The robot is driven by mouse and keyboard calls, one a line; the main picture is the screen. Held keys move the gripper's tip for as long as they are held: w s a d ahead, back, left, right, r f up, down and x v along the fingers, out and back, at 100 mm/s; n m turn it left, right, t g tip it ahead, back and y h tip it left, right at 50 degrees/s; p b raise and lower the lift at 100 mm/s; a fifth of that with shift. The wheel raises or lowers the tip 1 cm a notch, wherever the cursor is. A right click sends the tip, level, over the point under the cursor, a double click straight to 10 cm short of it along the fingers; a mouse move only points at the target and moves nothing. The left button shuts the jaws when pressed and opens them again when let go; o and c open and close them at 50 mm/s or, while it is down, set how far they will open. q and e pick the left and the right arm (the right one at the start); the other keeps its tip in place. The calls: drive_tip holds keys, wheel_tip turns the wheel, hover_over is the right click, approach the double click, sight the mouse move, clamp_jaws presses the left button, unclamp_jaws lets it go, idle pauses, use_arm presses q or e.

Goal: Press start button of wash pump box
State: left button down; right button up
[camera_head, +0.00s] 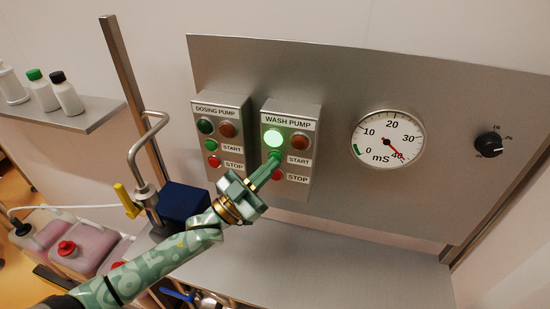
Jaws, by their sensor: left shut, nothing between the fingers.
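The wash pump box (290,120) is mounted on the steel panel, labelled WASH PUMP. Its green lamp (273,138) at upper left is lit bright, and the orange lamp (300,142) beside it looks dark. The START label (299,160) and the red stop button (277,174) show below. My left gripper (275,160) is shut, with its fingertips at the green start button, which they mostly cover. I cannot tell from this view how far the button is pressed. My right gripper is not in view.
The dosing pump box (221,108) hangs just left, its lamps dark. A round mS gauge (388,138) and a black knob (488,145) are on the panel to the right. A steel shelf (340,262) below is largely clear. A metal pipe with yellow valve (127,201) stands left.

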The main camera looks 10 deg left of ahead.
use_arm(q)
drive_tip(key=shift+s+p, duration=0.3)
drive_tip(key=shift+s, duration=0.4)
drive_tip(key=s+p, duration=0.2)
drive_tip(key=s, duration=0.3)
drive_tip(key=shift+a, duration=0.15)
idle(0.6)
